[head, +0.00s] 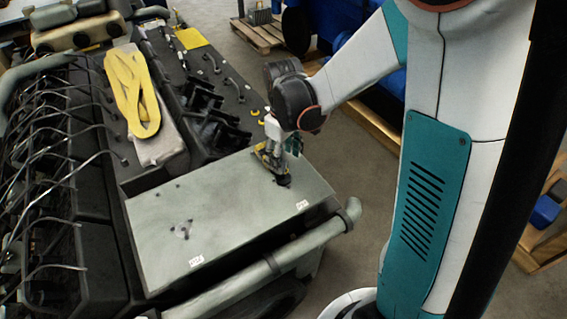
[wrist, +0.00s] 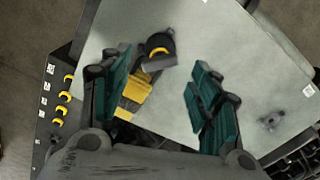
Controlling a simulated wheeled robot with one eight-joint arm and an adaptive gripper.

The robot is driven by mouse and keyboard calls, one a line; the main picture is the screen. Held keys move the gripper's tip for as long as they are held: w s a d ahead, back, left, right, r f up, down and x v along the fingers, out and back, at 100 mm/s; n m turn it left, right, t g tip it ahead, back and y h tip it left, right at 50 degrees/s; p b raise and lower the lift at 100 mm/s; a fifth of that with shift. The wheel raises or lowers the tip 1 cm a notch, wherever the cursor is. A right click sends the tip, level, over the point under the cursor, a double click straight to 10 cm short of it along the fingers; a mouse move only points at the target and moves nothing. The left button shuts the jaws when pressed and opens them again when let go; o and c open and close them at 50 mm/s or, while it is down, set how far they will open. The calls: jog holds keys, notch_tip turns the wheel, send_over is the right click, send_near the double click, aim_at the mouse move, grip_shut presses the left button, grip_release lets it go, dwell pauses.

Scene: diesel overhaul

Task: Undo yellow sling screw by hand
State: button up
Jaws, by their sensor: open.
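The yellow sling screw (wrist: 135,92) shows in the wrist view as a yellow and black fitting on the grey-green plate. Its dark round end with a yellow ring (wrist: 158,44) lies toward the top of that view. In the head view the yellow fitting (head: 262,153) stands near the plate's far right corner, partly hidden by my gripper (head: 280,148). In the wrist view my gripper (wrist: 163,95) is open, with teal fingertips on either side of the fitting. The left finger is close to the yellow part; I cannot tell whether they touch. The right finger is clearly apart.
The grey-green plate (head: 225,222) is mostly bare, with a small dark three-lobed mark or fitting (head: 182,229). A yellow webbing sling (head: 133,93) lies on the engine. Yellow hooks (wrist: 66,79) line a dark panel beside the plate. A handrail (head: 290,255) runs along the near edge.

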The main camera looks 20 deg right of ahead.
aim_at(284, 165)
jog(key=m+p, duration=0.1)
jog(key=m, duration=0.3)
jog(key=shift+f+m+b, duration=0.15)
jog(key=shift+m+b, duration=0.3)
jog(key=shift+m, duration=0.15)
jog(key=m+b, duration=0.1)
jog(key=m, duration=0.2)
jog(key=shift+m, duration=0.3)
jog(key=m+b, duration=0.1)
jog(key=m, duration=0.2)
jog(key=shift+m, duration=0.4)
notch_tip(284, 165, down, 5)
jog(key=b, duration=0.4)
jog(key=shift+b, duration=0.3)
grip_shut()
